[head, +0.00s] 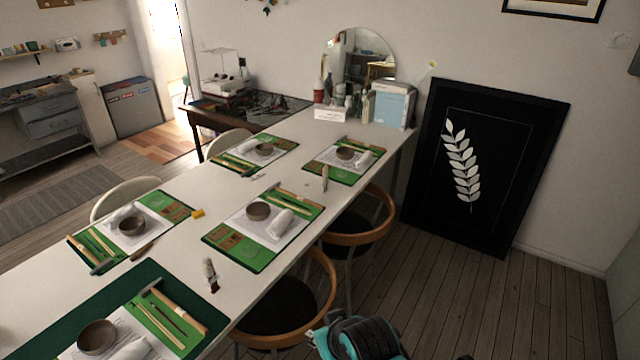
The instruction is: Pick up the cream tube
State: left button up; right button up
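A small pale tube with a dark reddish end (210,275) lies on the white table (185,262), between the nearest place setting and the middle ones. It looks like the cream tube, but it is too small to be certain. A second small pale, slim object (325,178) is on the table farther back, near the right edge; I cannot tell whether it is also a tube. Neither of my grippers shows in the head view. Only a teal and black part, apparently of my own arm, shows at the bottom edge, right of the table. Nothing visibly touches the tube.
Green place mats with brown bowls, white rolls and wooden tools cover much of the table; the nearest mat (60,310) is dark green. A yellow block (198,213) lies mid-table. Wooden chairs (290,310) stand along the right side. A framed leaf picture (490,130) leans on the wall.

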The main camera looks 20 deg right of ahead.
aim_at(325, 169)
jog(key=i+l, duration=0.15)
jog(key=l, duration=0.3)
jog(key=i+l, duration=0.1)
jog(key=l, duration=0.4)
jog(key=i+l, duration=0.15)
jog(key=l, duration=0.3)
jog(key=i+l, duration=0.1)
jog(key=l, duration=0.4)
jog(key=i+l+u, duration=0.1)
jog(key=l, duration=0.35)
jog(key=i+l, duration=0.15)
jog(key=i, duration=0.2)
jog(key=i+l, duration=0.1)
jog(key=i, duration=0.25)
